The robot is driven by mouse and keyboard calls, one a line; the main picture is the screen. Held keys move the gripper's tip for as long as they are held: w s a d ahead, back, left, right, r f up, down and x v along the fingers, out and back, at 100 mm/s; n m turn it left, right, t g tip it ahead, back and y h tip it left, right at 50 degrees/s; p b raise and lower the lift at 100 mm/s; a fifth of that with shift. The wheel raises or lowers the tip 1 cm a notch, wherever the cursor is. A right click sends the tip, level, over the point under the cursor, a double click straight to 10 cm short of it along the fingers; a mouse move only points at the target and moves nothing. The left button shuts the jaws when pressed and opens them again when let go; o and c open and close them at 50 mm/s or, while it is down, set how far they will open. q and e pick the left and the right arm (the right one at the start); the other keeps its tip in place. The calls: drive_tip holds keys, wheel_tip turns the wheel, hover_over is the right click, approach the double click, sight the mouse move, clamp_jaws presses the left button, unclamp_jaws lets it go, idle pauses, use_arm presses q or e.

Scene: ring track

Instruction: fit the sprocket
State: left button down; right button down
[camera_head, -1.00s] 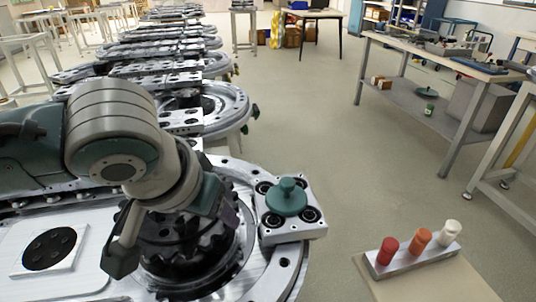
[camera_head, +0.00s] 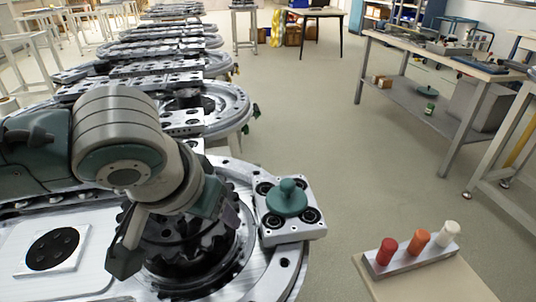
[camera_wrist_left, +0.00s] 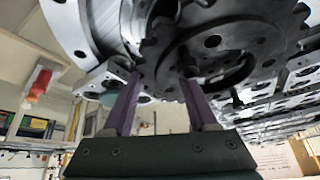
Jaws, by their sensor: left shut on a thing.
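The sprocket (camera_head: 190,243) is a dark toothed wheel low in the head view, inside the round opening of the silver ring track (camera_head: 262,282). My left gripper (camera_head: 174,240) reaches over it from above, its fingers spread wide and shut on it. The left wrist view shows the sprocket (camera_wrist_left: 235,45) close up, with round holes in its face, and the two purple fingers of my left gripper (camera_wrist_left: 160,80) running up to it. I cannot tell whether the sprocket is fully seated. My arm hides part of its far side. My right gripper is not in view.
A silver block with a green knob (camera_head: 287,198) stands on the track's right edge, close to the gripper. A holder with red, orange and white pegs (camera_head: 412,258) sits on a stand at lower right. A square plate with a black disc (camera_head: 52,248) lies left. Open floor lies right.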

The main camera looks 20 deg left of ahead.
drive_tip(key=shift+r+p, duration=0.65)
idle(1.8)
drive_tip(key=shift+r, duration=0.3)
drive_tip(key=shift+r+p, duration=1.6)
drive_tip(key=shift+p, duration=0.3)
idle(3.4)
